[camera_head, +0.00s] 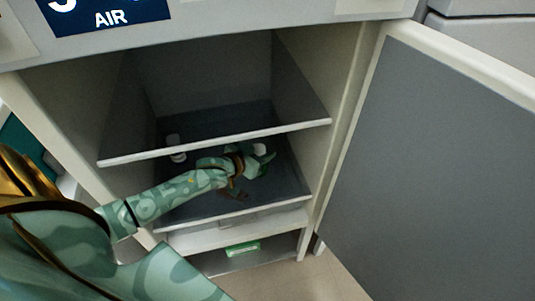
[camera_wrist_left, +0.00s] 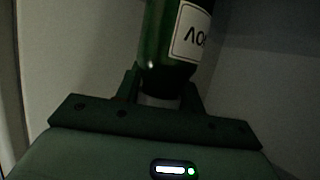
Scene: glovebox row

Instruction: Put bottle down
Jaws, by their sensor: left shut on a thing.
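A dark green bottle (camera_wrist_left: 165,45) with a white label, its lettering upside down in the picture, fills the upper middle of the left wrist view. My left gripper (camera_wrist_left: 160,90) is shut on it, with one finger on each side of its near end. In the head view my left arm reaches into the open cabinet, and my left gripper (camera_head: 250,162) is over the dark shelf (camera_head: 200,212) below the upper shelf. The bottle is hard to tell from the green gripper there, and I cannot tell whether it touches the shelf. My right gripper is out of view.
A small white container (camera_head: 177,150) stands to the left of my gripper, and a small white object (camera_head: 260,149) shows right by it. The upper shelf's edge (camera_head: 220,143) crosses above my forearm. The cabinet door (camera_head: 440,170) is open on the right.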

